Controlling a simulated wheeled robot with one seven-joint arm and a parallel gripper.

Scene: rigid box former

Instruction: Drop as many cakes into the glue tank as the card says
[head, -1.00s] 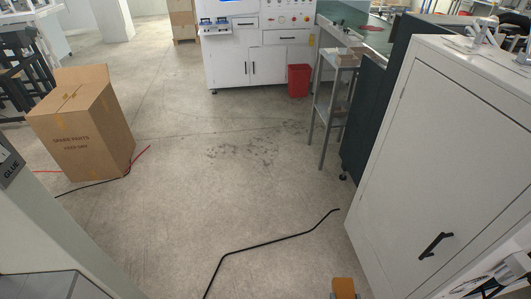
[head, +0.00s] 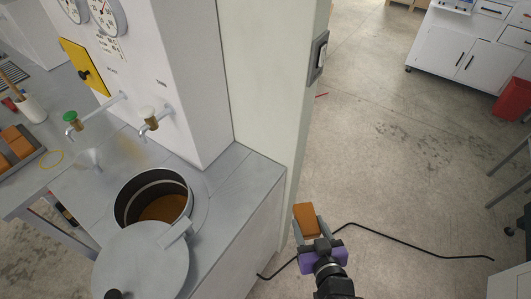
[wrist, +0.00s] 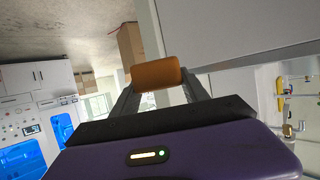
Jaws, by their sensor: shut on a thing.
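My gripper (head: 311,234) is shut on an orange-brown cake (head: 305,217), held in the air to the right of the grey machine bench. The cake also shows between the fingers in the wrist view (wrist: 157,73). The round glue tank (head: 122,210) is set in the bench top at the left of the head view, with amber-brown glue (head: 165,207) inside. Its round lid (head: 140,265) lies off to the front, leaving the mouth open. Several more cakes (head: 16,142) lie in a dark tray at the far left.
Two taps (head: 72,122) stick out above the tank. A pale post (head: 270,90) with a switch (head: 318,52) stands between the bench and my gripper. A black cable (head: 400,240) lies on the open floor at right.

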